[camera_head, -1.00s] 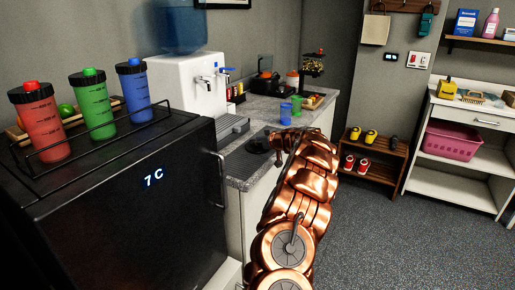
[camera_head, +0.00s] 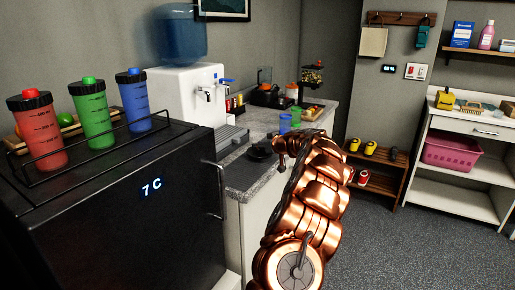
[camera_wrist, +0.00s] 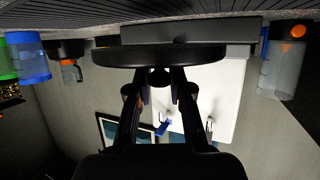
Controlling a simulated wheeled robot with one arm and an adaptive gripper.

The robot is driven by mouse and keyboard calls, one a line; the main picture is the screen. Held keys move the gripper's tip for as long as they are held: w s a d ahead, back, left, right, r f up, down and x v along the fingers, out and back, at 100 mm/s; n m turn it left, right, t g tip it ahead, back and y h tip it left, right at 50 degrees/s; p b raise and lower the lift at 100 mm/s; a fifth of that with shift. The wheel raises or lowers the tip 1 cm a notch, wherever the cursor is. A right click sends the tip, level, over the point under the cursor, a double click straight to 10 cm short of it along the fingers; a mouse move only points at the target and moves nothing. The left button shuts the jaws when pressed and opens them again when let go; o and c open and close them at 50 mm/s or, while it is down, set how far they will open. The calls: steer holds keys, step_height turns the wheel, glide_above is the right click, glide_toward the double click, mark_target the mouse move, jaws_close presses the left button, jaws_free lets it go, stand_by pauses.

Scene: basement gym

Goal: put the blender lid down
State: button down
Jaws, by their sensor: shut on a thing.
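The blender lid is a dark round disc (camera_wrist: 160,56) at the top middle of the wrist view, which is upside down. My gripper (camera_wrist: 160,82) is shut on it, with both fingers meeting at the lid's middle. In the head view the lid (camera_head: 261,152) shows as a small dark shape by the near edge of the grey counter (camera_head: 250,178). My gripper (camera_head: 279,143) is beside it, partly hidden by my copper arm. The lid is low over the counter; I cannot tell whether it touches.
A white water dispenser (camera_head: 185,90) stands behind, with blue and green cups (camera_head: 290,120) to its right. A black fridge (camera_head: 120,215) carrying three shaker bottles (camera_head: 92,112) is at left. A shoe rack (camera_head: 378,175) stands at right; the floor there is clear.

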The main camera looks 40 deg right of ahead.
steer(key=s+a+r+b, duration=0.15)
steer(key=s+a, duration=0.25)
steer(key=s, duration=0.8)
step_height(320, 180, up, 12)
steer(key=s+p, duration=0.1)
steer(key=p, duration=1)
steer(key=shift+a, duration=0.35)
